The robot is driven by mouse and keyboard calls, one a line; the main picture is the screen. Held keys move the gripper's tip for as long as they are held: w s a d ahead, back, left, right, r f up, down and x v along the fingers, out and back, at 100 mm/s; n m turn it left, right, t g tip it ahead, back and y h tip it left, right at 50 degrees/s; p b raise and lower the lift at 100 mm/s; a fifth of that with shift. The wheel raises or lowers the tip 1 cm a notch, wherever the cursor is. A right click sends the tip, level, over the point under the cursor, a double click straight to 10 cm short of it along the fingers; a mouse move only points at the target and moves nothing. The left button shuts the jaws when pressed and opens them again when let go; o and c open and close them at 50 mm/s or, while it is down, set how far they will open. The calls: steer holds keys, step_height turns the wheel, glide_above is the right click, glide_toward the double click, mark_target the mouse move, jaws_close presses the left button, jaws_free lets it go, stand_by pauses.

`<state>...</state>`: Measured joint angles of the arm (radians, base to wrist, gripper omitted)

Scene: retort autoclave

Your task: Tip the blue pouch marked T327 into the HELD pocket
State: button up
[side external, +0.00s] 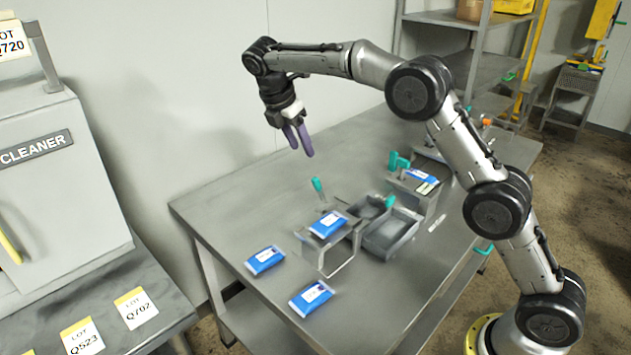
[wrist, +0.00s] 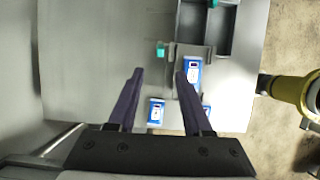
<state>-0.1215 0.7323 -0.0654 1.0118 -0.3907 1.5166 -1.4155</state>
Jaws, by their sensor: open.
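Several blue pouches with white labels are in view; their markings are too small to read, so I cannot tell which is T327. One blue pouch (side external: 327,224) lies on a raised grey stand (side external: 338,257) with a teal handle (side external: 318,190) behind it. It also shows in the wrist view (wrist: 193,72), partly behind the right finger. Two grey open pockets (side external: 392,237) sit beside the stand, apparently empty; I can read no HELD label. My gripper (side external: 301,151) is open and empty, high above the table; its fingers (wrist: 160,73) point down over it.
Two loose pouches, one left (side external: 265,260) and one nearer the front (side external: 311,298), lie flat on the table (side external: 225,220). Another blue pouch (side external: 420,175) lies on a second grey stand at right. A cleaner cabinet (side external: 40,165) stands left. The table's back left is clear.

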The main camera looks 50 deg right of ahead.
mark_target(314, 179)
steer(key=x, duration=1.3)
steer(key=shift+f, duration=0.4)
jaws_close()
stand_by(0.8)
